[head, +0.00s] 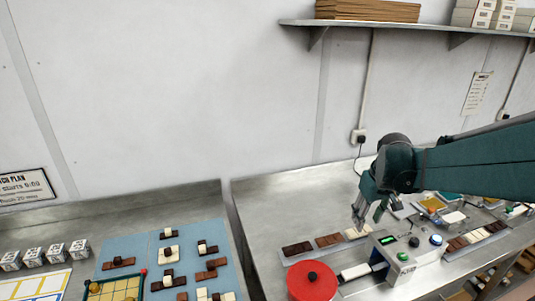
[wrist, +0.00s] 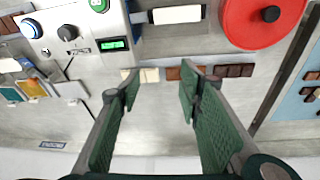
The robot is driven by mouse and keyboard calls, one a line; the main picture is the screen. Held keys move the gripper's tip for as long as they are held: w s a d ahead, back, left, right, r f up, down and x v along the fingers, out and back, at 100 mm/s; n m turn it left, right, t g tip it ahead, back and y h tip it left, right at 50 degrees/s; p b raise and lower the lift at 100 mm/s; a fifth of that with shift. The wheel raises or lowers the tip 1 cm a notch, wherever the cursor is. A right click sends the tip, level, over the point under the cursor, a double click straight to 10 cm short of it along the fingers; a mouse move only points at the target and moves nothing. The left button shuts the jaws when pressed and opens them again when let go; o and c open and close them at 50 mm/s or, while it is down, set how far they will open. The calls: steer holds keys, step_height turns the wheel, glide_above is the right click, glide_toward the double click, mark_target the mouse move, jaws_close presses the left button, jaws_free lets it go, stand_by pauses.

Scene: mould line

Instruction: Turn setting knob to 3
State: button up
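The setting knob (wrist: 68,33) is a small black dial on the white face of a control box (wrist: 80,20), between a blue button and a green button. The knob also shows in the head view (head: 414,241). Numbers around it are too small to read, so I cannot tell its setting. My gripper (wrist: 151,85) is open and empty, its two green fingers apart. In the wrist view the knob lies to the left of and beyond the fingertips. In the head view my gripper (head: 367,215) hangs behind and left of the box, apart from it.
A lit green display (wrist: 114,44) is on the box. A red round disc (head: 312,281) stands left of it. Chocolate bars (head: 327,241) lie in a row near my gripper. Blue mats with chocolate pieces (head: 170,252) are on the left bench.

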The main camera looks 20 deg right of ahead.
steer(key=s+d+f+g+p, duration=0.15)
steer(key=d+p, duration=0.25)
steer(key=d, duration=0.8)
steer(key=y+p, duration=0.2)
steer(key=p, duration=0.1)
glide_above(416, 240)
steer(key=shift+w+a+f+m+g, duration=0.1)
steer(key=shift+a+f+m+g, duration=0.1)
steer(key=shift+f, duration=0.4)
steer(key=shift+w+a+f+m+g, duration=0.1)
steer(key=shift+f+m, duration=0.1)
steer(key=shift+f, duration=0.4)
steer(key=shift+s+d+f, duration=0.2)
steer(key=shift+d, duration=0.25)
steer(key=shift+f, duration=0.15)
steer(key=shift+a+f, duration=0.2)
steer(key=shift+f, duration=3.6)
steer(key=c, duration=0.9)
